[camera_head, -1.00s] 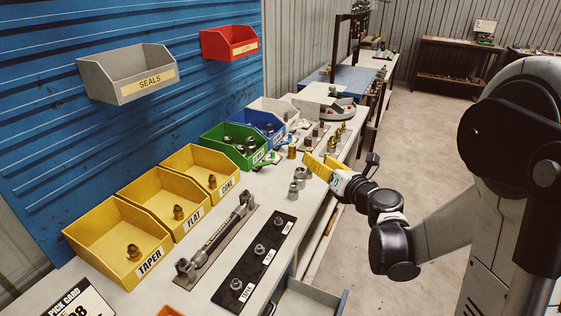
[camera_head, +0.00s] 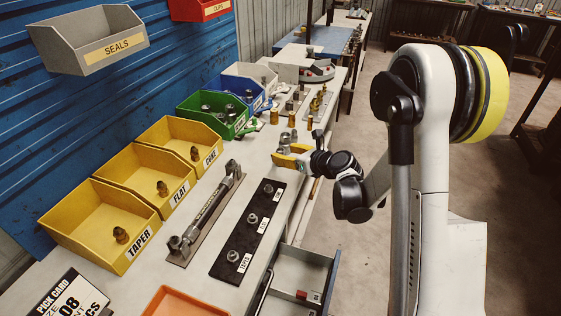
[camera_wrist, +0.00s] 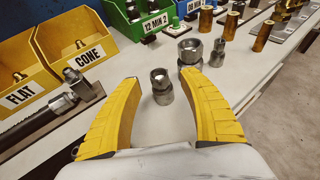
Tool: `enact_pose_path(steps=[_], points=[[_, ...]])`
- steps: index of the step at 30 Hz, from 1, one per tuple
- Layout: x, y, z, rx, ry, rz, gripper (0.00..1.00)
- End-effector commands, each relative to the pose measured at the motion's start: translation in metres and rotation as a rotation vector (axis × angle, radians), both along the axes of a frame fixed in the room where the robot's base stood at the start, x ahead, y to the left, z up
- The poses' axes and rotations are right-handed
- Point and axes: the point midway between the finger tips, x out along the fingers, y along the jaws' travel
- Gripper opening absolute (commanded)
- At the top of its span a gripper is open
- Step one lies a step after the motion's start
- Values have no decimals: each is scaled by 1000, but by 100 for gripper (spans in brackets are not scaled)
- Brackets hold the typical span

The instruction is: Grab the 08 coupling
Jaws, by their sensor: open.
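My gripper (camera_head: 288,153) is open and low over the workbench's right edge, on the near side of a few silver couplings. In the wrist view its yellow fingers (camera_wrist: 160,82) are spread with nothing between them gripped. A smaller silver coupling (camera_wrist: 162,86) stands upright ahead, in line with the gap. A larger silver coupling (camera_wrist: 190,55) stands behind it to the right, near the right fingertip. The couplings also show in the head view (camera_head: 285,138), partly behind the gripper. I can read no size on either, so I cannot tell which is 08. A pick card (camera_head: 70,302) reads 08.
Yellow bins marked TAPER (camera_head: 75,228), FLAT and CONE line the left, with a green bin (camera_head: 207,120) beyond. A torque-wrench-like tool and a black plate (camera_head: 228,268) with fittings lie nearer. Brass fittings (camera_wrist: 262,36) stand farther back. An open drawer (camera_head: 305,275) juts out below.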

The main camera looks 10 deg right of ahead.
Motion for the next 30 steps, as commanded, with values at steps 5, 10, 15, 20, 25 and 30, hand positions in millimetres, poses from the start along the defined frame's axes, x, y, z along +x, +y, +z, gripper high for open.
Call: enact_pose_path(steps=[5, 10, 15, 20, 25, 30], points=[[19, 9, -10, 0, 0, 1, 50], [19, 9, -9, 1, 0, 0, 50], [19, 9, -9, 1, 0, 0, 5], [19, 9, -9, 1, 0, 0, 0], [19, 9, -9, 1, 0, 0, 0], [19, 9, -6, 1, 0, 0, 0]])
